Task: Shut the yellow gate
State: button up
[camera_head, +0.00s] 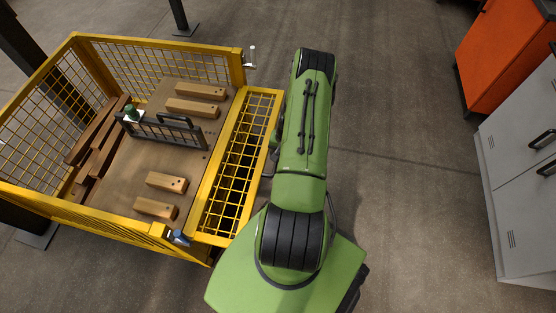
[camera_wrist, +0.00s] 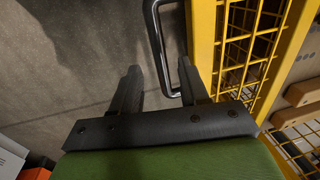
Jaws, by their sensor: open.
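The yellow gate (camera_head: 238,172) is a mesh panel along the right side of the yellow cage in the head view. It leans outward from the cage, with its right-hand rim apart from the corner posts. In the wrist view its yellow frame (camera_wrist: 203,40) stands just right of my gripper. A grey bar handle (camera_wrist: 157,40) is at the gate's outer side. My gripper (camera_wrist: 160,72) is open, and the handle shows between its two fingers; I cannot tell whether they touch it. In the head view my green arm hides my gripper.
The cage (camera_head: 150,43) holds wooden blocks (camera_head: 193,107) and a dark rack (camera_head: 160,130) on a board. A blue latch (camera_head: 179,237) sits at its near corner, a pale one (camera_head: 252,55) at the far corner. Grey cabinets (camera_head: 520,170) stand right; the floor between is clear.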

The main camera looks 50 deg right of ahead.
jog(key=f, duration=0.2)
jog(key=f+b, duration=0.1)
jog(key=shift+w+a+f, duration=0.1)
jog(key=shift+w+f, duration=0.15)
grip_shut()
